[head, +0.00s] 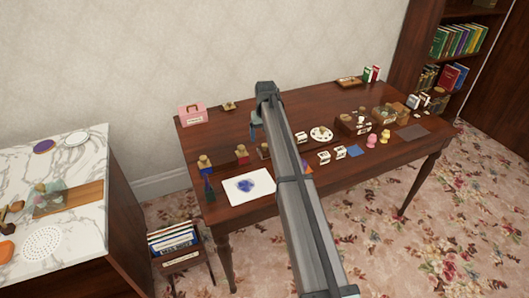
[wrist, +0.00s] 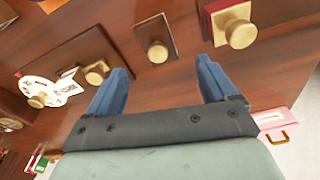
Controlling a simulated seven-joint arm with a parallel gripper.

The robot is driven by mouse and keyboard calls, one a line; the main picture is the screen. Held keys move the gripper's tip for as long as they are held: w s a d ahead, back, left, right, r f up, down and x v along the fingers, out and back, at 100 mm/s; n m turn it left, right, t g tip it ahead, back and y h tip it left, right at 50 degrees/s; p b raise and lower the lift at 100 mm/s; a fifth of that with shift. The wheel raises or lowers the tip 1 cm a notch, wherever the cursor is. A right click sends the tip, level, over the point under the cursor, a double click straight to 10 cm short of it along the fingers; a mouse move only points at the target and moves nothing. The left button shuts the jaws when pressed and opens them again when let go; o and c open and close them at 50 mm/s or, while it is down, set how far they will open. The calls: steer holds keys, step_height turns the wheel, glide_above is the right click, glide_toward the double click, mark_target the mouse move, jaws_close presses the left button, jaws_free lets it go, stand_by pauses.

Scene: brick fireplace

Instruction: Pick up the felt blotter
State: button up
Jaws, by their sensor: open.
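I cannot tell for sure which thing is the felt blotter. Candidates are knobbed blocks: a red one (head: 242,154) and a dark one (head: 264,152) in the head view. In the wrist view, a dark brown plate with a brass knob (wrist: 155,38) lies ahead between my fingers, and a red-edged block with a larger knob (wrist: 237,27) lies to the right. In the head view my gripper (head: 255,128) is above the desk's back middle, and my arm hides part of the desk.
The desk (head: 330,100) holds a pink case (head: 193,115), a blue-blotted white sheet (head: 248,186), a white palette-like disc (head: 321,134), a blue square (head: 354,151) and a dark flat square (head: 411,132). A bookshelf stands right. The desk's back middle is fairly clear.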

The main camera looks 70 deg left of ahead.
mark_target(264, 145)
steer(key=f, duration=0.8)
steer(key=shift+w+a, duration=0.15)
steer(key=shift+a, duration=0.15)
steer(key=c, duration=1.3)
steer(key=shift+o, duration=0.2)
step_height(264, 145, up, 10)
